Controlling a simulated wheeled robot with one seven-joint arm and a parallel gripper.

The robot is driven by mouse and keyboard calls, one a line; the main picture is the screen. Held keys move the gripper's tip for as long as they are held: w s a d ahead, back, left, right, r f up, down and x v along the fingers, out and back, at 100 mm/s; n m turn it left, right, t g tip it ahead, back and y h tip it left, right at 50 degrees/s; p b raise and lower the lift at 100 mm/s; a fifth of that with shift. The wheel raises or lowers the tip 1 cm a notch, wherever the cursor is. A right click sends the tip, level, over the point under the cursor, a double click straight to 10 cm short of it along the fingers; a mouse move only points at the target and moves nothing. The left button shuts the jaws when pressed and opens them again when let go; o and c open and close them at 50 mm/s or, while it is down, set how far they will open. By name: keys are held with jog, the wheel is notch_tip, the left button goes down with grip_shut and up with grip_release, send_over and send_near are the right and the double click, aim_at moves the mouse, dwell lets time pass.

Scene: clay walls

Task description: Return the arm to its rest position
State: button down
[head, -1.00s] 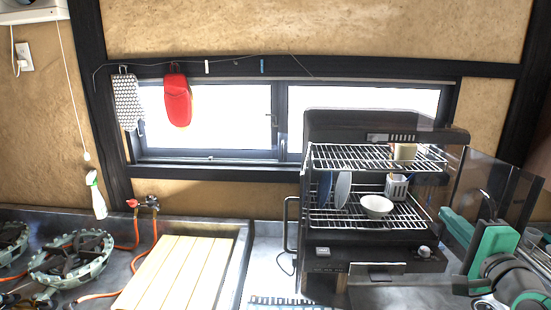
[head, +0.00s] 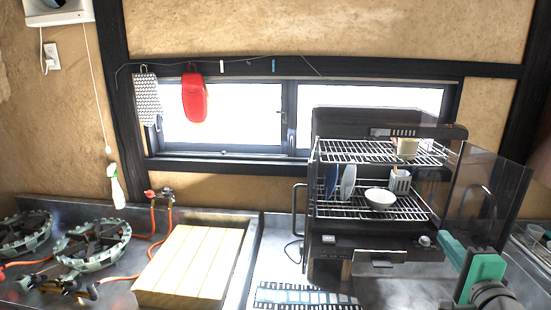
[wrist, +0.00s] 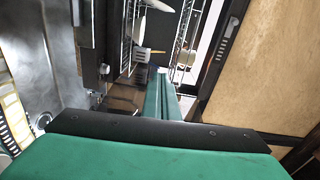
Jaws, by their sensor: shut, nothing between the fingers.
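My arm, green and dark grey, shows at the lower right of the head view, in front of the dish cabinet's right side. My gripper (wrist: 162,97) shows in the wrist view as a narrow green part beyond the black and green body at the bottom. It is shut and holds nothing. It appears apart from the dish cabinet (head: 375,245), though the distance is hard to judge.
The cabinet's wire racks (head: 380,152) hold a white bowl (head: 380,198), plates and a cutlery holder (head: 399,181). Its clear door (head: 487,195) stands open beside my arm. A slatted wooden board (head: 190,265) and gas burners (head: 92,242) are on the left counter.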

jog(key=s+a+f+n+g+h, duration=0.1)
jog(key=a+f, duration=0.4)
jog(key=f, duration=0.5)
jog(key=s+a+f+n, duration=0.1)
jog(key=a+f, duration=0.3)
jog(key=f, duration=0.6)
jog(key=s+a+f+n+g, duration=0.1)
jog(key=s+a+f+n, duration=0.1)
jog(key=s+a+f, duration=0.35)
jog(key=s+a+f+n, duration=0.25)
jog(key=a+f, duration=0.35)
jog(key=f, duration=0.3)
jog(key=s+a+f+n, duration=0.2)
jog(key=s+a+f, duration=0.1)
jog(key=s+a, duration=0.3)
jog(key=s+a+f+n, duration=0.2)
jog(key=s+a+n, duration=0.15)
jog(key=s, duration=0.55)
jog(key=s+a+r+n+y, duration=0.1)
jog(key=s+a+r+n, duration=0.1)
jog(key=s, duration=0.6)
jog(key=s+a+r+n+y, duration=0.2)
jog(key=s+a+n, duration=0.3)
jog(key=s+a, duration=0.2)
jog(key=shift+s+a, duration=0.25)
jog(key=shift+s, duration=0.3)
jog(key=shift+r, duration=0.1)
